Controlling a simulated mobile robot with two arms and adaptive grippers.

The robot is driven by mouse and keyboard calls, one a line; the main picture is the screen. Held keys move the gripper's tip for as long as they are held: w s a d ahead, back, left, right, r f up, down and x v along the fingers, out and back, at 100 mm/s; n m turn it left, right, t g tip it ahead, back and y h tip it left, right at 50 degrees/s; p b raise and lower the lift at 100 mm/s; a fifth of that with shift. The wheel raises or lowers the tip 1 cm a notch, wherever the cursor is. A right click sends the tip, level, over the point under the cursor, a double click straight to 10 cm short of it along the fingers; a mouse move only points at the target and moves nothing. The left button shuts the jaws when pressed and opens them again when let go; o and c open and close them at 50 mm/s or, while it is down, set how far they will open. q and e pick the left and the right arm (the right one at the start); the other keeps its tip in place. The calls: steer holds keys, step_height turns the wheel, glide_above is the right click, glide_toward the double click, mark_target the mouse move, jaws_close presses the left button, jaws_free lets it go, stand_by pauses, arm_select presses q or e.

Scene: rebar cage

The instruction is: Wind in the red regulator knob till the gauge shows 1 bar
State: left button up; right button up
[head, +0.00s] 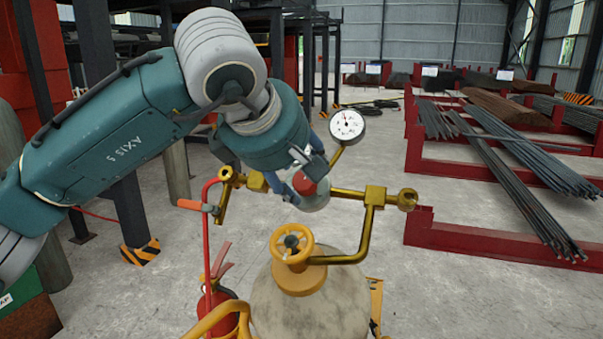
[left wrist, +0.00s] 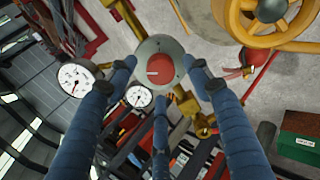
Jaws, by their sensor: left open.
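The red regulator knob (head: 304,184) sits on a grey rounded regulator body (head: 316,203) above the gas cylinder. My left gripper (head: 306,178) reaches down to it from the upper left. In the left wrist view the red knob (left wrist: 160,69) lies between the blue fingertips of my open left gripper (left wrist: 161,75). The fingers stand around the knob and its grey body; whether any touches is unclear. A white gauge (head: 347,126) stands right of the gripper. The wrist view shows two gauges, one larger (left wrist: 75,80) and one smaller (left wrist: 138,96); their readings are too small to tell. My right gripper is out of view.
Brass pipes (head: 373,215) flank the regulator. A yellow valve wheel (head: 292,244) tops the pale cylinder (head: 310,310) in front. A red extinguisher (head: 219,300) stands at its left. Red racks with steel bars (head: 520,165) lie at right. Concrete floor between is clear.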

arm_select(q)
steer(key=shift+x, duration=1.3)
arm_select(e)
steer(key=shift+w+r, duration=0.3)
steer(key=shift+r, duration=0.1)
arm_select(q)
steer(key=c, duration=1.1)
steer(key=shift+f+b, duration=0.1)
steer(key=shift+b, duration=0.4)
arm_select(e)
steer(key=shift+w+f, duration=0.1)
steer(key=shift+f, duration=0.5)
arm_select(q)
steer(key=o, duration=1.1)
steer(key=shift+d, duration=0.1)
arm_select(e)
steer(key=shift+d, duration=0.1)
arm_select(q)
steer(key=v, duration=1.2)
